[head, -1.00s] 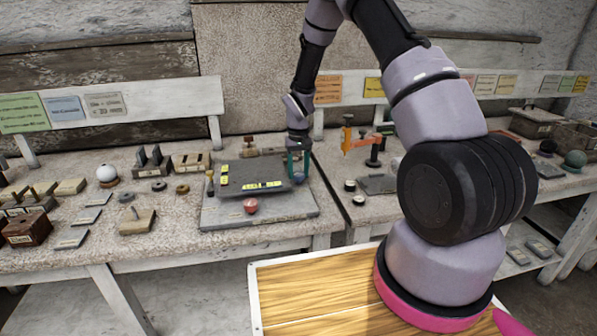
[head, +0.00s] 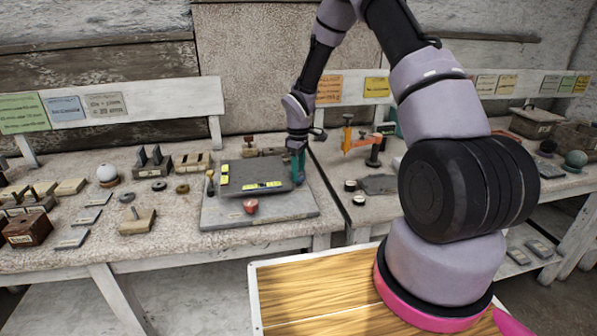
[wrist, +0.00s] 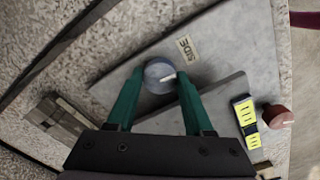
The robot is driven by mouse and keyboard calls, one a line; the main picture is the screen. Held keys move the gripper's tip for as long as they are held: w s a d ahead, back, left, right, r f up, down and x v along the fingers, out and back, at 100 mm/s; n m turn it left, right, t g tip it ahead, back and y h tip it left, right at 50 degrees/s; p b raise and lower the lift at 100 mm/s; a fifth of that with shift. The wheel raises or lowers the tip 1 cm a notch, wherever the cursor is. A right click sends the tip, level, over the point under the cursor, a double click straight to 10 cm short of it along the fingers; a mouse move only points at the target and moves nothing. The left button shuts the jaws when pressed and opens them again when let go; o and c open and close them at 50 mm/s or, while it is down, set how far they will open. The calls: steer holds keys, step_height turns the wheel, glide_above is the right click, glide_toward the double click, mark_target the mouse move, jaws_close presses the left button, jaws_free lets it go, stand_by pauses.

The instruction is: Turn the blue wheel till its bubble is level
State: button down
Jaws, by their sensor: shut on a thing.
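The blue wheel (wrist: 159,76) is a round grey-blue knob with a pale mark on top, beside a "SIDE" label (wrist: 187,47). My gripper (wrist: 156,84) has its green fingers shut on the wheel, one on each side. In the head view my gripper (head: 298,170) stands at the right edge of the levelling plate and hides most of the wheel. The dark plate (head: 240,174) lies over a grey base (head: 225,215) and carries yellow vials along its left side and front (head: 264,186). The bubbles are too small to read.
A red wheel (head: 251,206) sits at the front of the base. An orange clamp-like stand (head: 352,140) is to the right on the bench. Several blocks and a white ball (head: 107,173) lie left.

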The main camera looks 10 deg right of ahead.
steer(key=shift+n, duration=0.9)
steer(key=shift+c, duration=1.4)
jaws_free()
step_height(320, 180, up, 11)
